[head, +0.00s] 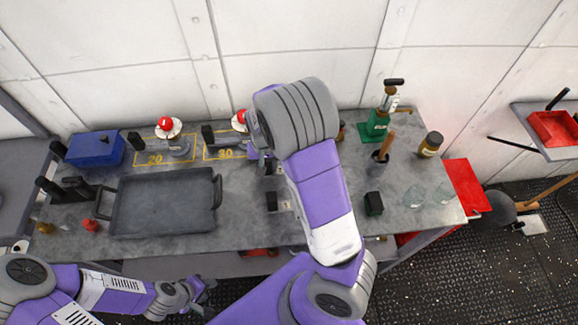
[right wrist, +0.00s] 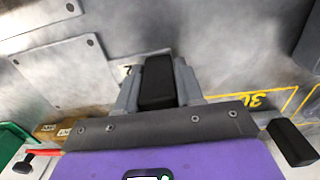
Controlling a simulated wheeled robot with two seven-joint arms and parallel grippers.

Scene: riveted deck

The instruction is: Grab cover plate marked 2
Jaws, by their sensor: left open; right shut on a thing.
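In the right wrist view, my right gripper (right wrist: 157,88) is shut on an upright black block-like handle (right wrist: 158,78), with a grey finger on each side. A small mark that looks like a 2 (right wrist: 127,71) shows just beside the left finger, partly hidden. What lies under the handle is hidden by the fingers, so I cannot tell how much of a cover plate is there. In the head view my right arm hides this gripper. My left gripper (head: 203,291) is open and empty, low in front of the bench.
The bench (head: 408,180) also holds a dark tray (head: 165,232), a blue box (head: 96,150), red-topped posts in yellow outlines, a green press (head: 377,127) and a black block (head: 373,203).

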